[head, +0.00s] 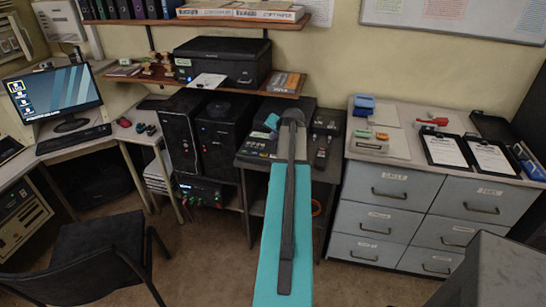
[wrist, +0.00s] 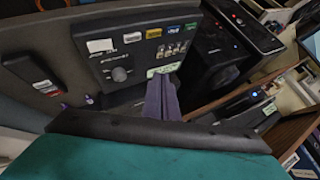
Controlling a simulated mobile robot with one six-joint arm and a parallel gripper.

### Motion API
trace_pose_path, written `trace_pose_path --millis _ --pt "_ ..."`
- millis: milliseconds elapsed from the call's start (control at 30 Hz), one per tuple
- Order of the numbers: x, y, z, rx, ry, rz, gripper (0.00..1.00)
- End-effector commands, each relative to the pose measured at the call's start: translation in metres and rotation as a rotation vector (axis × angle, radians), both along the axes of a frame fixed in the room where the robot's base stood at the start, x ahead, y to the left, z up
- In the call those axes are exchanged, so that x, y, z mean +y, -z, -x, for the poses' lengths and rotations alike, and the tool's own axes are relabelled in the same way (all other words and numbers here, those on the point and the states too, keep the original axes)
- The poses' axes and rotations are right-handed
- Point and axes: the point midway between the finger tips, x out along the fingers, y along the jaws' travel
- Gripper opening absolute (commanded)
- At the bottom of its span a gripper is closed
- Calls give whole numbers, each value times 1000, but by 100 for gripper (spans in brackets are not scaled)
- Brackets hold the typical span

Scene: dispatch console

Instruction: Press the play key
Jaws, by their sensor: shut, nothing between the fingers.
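A dark console device (wrist: 140,52) fills the upper middle of the wrist view. It carries a round knob (wrist: 119,74), a row of small keys (wrist: 172,49) and coloured labels (wrist: 174,30) above them. The key markings are too small to read, so I cannot tell which is the play key. My gripper (wrist: 161,82) is shut and empty. Its tips are in front of the panel's lower edge, by a pale green label (wrist: 165,69), below the keys in the picture. Contact cannot be told. In the head view the device (head: 258,144) is partly hidden by my arm.
Black computer towers (head: 222,140) stand left of the device. A black handset (wrist: 30,72) lies beside it in the wrist view. A shelf with a printer (head: 222,61) hangs above. Grey drawers (head: 380,188) with clipboards (head: 445,151) stand at right, a chair (head: 85,250) at left.

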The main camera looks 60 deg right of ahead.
Motion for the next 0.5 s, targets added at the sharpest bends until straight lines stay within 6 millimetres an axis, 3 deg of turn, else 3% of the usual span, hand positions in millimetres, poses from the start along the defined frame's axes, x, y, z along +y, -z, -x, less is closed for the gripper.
trace_pose_path --millis 100,500 --pt "-8 -10 6 -11 15 8 0" --pt "-9 -10 7 -10 16 8 0"
